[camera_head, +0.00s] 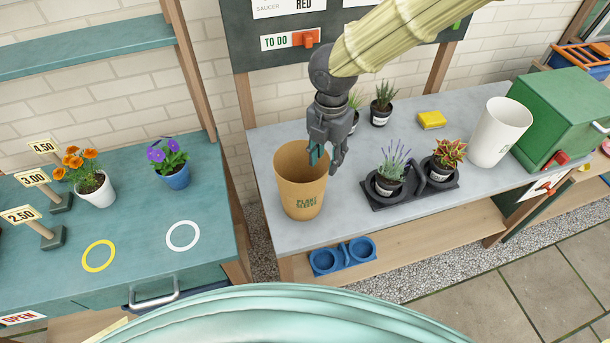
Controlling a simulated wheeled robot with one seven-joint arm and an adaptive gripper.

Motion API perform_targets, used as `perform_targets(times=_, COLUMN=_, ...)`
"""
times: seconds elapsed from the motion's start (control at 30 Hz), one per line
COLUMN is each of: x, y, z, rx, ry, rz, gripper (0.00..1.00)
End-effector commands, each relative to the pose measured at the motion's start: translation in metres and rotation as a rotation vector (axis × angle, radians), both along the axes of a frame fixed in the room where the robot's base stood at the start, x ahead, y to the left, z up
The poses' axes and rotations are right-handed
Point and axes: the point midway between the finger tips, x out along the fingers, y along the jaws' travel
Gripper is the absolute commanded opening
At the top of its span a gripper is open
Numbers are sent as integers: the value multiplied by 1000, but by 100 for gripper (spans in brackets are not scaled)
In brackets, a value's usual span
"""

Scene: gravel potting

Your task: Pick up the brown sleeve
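The brown sleeve (301,192), a tapered cup with "PLANT SLEEVE" printed on it, stands upright at the left of the grey bench (290,238). My gripper (326,162) points down at its right rim, with its fingers apart. The left finger overlaps the sleeve's opening and the right finger is just outside the rim on the right. I cannot tell whether either finger touches the wall. The inside bottom of the sleeve is hidden.
A black tray (413,197) with two potted plants is right of the sleeve. A white sleeve (500,132) and green box (565,115) stand farther right. Small pots (381,112) and a yellow block (431,120) are behind. Blue saucers (342,256) sit below. A teal counter (135,215) is left.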

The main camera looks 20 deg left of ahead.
Motion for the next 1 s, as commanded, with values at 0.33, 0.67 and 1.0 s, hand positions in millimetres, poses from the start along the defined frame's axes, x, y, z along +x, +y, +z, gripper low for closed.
perform_targets(times=0.33, x=-2, y=5, z=-40, rx=0, ry=1, rz=8, gripper=34)
perform_targets(times=0.67, x=-6, y=2, z=-66, rx=-1, ry=2, rz=8, gripper=34)
perform_targets(times=1.0, x=-6, y=1, z=-94, rx=0, ry=0, rz=6, gripper=34)
